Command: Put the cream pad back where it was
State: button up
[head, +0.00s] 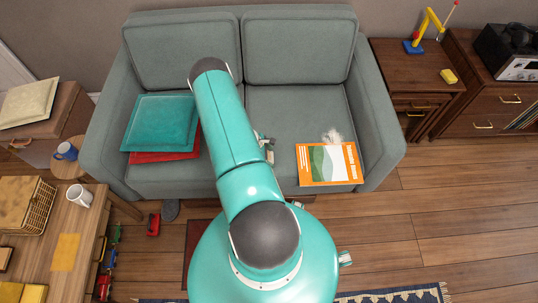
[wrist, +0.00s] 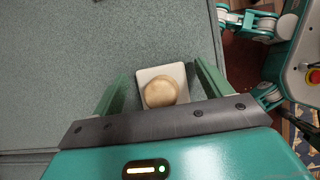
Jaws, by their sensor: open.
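A small cream square pad (wrist: 178,70) lies on the grey sofa seat in the wrist view, with a round tan object (wrist: 160,92) on top of it. My gripper (wrist: 162,78) is open, with one green finger on each side of the pad. Gaps show between the fingers and the pad. In the head view my arm hides most of my gripper and this spot, near the middle of the sofa (head: 300,105). A larger cream cushion (head: 28,102) lies on a brown box at the far left. I cannot tell which cream thing the task names.
A teal cushion (head: 162,122) lies on a red one (head: 165,156) on the left seat. An orange book (head: 327,164) lies on the right seat, with a fluffy white thing (head: 332,137) behind it. A low wooden table (head: 85,225) stands at left.

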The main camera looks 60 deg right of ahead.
jog(key=shift+r, duration=0.1)
jog(key=w+a+r+m+t, duration=0.1)
jog(key=w+a+r, duration=0.1)
jog(key=w+r, duration=0.5)
jog(key=w+a+r+t, duration=0.1)
jog(key=w+a+r, duration=0.25)
jog(key=r, duration=0.75)
jog(key=w+a+r+m, duration=0.1)
jog(key=w+a+r, duration=0.1)
jog(key=w+r, duration=0.6)
jog(key=w+a+r+m+t, duration=0.1)
jog(key=a+r+t, duration=0.1)
jog(key=a+r, duration=0.6)
jog(key=w+a+r+m+t, duration=0.1)
jog(key=a+r, duration=0.2)
jog(key=r, duration=0.8)
jog(key=s+a+r+m+t, duration=0.1)
jog(key=s+a+r+t, duration=0.2)
jog(key=a+r, duration=1)
jog(key=s+a+r+t+y, duration=0.2)
jog(key=s+a+r, duration=0.4)
jog(key=s+a, duration=0.3)
jog(key=a+t, duration=0.1)
jog(key=a, duration=0.1)
jog(key=shift+s+a+y, duration=0.3)
jog(key=shift+y, duration=0.1)
